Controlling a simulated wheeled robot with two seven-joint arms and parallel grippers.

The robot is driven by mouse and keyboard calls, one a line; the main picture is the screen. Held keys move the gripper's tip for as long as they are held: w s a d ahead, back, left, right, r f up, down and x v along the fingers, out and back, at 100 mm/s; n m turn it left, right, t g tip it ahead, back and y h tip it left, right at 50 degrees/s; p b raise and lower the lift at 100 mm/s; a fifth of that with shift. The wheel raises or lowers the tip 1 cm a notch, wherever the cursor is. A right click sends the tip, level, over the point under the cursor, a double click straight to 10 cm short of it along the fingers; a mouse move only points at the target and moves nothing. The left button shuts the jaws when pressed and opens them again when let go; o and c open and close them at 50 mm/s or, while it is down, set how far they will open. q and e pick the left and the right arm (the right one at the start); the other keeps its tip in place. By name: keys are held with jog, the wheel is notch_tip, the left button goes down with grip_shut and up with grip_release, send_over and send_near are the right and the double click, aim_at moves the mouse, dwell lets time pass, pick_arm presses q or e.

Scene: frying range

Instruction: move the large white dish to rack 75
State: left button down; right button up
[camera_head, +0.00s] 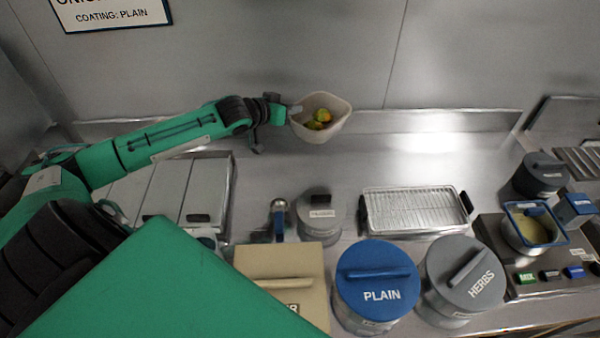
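The large white dish (336,124) is in the upper middle of the head view, near the back wall. It is a deep, pale bowl with several small green, yellow and orange pieces (318,120) inside. My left gripper (291,110) reaches in from the left and is shut on the dish's left rim. The dish appears raised above the counter. A wire rack in a metal tray (415,208) lies on the counter to the right; I cannot read a number 75 on it. My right gripper is not in view.
A blue-lidded PLAIN bin (377,275), a grey HERBS bin (464,272), a beige box (282,262) and a small grey-lidded pot (318,213) stand along the front. A mixer unit (530,228) stands at the right. The steel counter behind the rack is clear.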

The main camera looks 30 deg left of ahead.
pick_arm(q)
notch_tip(320, 180, down, 16)
jog(key=p, duration=0.3)
jog(key=shift+f+p, duration=0.1)
jog(key=shift+p, duration=0.3)
jog(key=shift+f, duration=0.2)
jog(key=shift+d, duration=0.1)
jog(key=shift+f, duration=0.2)
jog(key=c, duration=1.6)
grip_release()
jog(key=shift+s, duration=0.1)
